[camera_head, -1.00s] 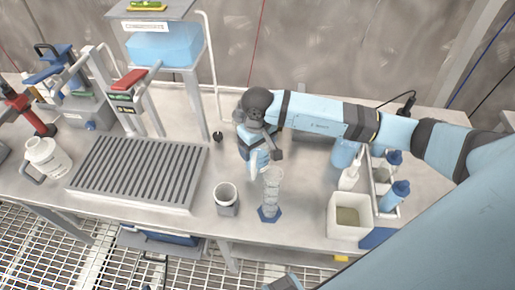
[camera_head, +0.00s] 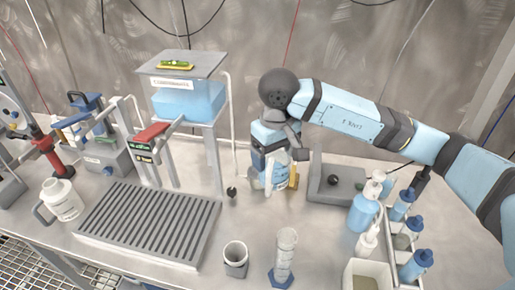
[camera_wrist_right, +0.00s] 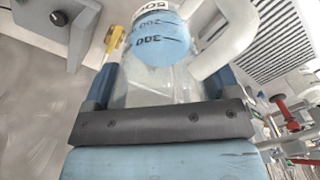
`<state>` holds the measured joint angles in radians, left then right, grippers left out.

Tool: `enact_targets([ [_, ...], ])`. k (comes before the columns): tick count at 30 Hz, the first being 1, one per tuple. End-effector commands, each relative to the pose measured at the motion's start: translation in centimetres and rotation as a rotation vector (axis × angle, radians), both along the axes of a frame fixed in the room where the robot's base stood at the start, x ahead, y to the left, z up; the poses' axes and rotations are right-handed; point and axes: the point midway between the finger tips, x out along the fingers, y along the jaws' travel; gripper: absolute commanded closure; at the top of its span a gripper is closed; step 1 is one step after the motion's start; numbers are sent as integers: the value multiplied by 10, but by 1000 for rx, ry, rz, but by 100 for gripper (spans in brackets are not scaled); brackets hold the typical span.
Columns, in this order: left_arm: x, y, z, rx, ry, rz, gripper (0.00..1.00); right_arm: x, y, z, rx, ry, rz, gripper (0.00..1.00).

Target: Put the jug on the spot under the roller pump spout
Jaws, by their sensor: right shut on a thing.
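The jug (camera_head: 270,178) shows in the head view below my right gripper (camera_head: 276,150), partly hidden by it. In the right wrist view the jug (camera_wrist_right: 158,48) is clear with blue on its wall, dark volume marks and a white handle (camera_wrist_right: 228,45). My right gripper (camera_wrist_right: 165,85) is shut on it there, with blue fingers on both sides. I cannot tell whether the jug is off the bench. I cannot tell which is the roller pump. My left gripper is not in view.
A blue tank (camera_head: 190,100) on a stand is left of the jug. A grey cup (camera_head: 235,258) and a clear cylinder (camera_head: 285,255) stand in front. A grey block (camera_head: 338,184) and bottles (camera_head: 415,264) stand to the right. A white jug (camera_head: 62,200) stands at far left.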

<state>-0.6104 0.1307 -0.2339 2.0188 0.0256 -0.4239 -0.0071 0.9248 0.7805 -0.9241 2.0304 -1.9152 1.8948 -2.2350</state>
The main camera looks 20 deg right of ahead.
Motion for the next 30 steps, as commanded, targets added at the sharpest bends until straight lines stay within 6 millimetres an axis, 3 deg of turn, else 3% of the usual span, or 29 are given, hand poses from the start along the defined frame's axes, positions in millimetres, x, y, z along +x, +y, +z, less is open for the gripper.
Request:
enact_targets([
  [12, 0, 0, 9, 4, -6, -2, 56, 1, 0, 77, 1, -5, 0, 46],
  [30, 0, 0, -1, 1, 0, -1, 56, 70, 8, -48, 5, 6, -126, 46],
])
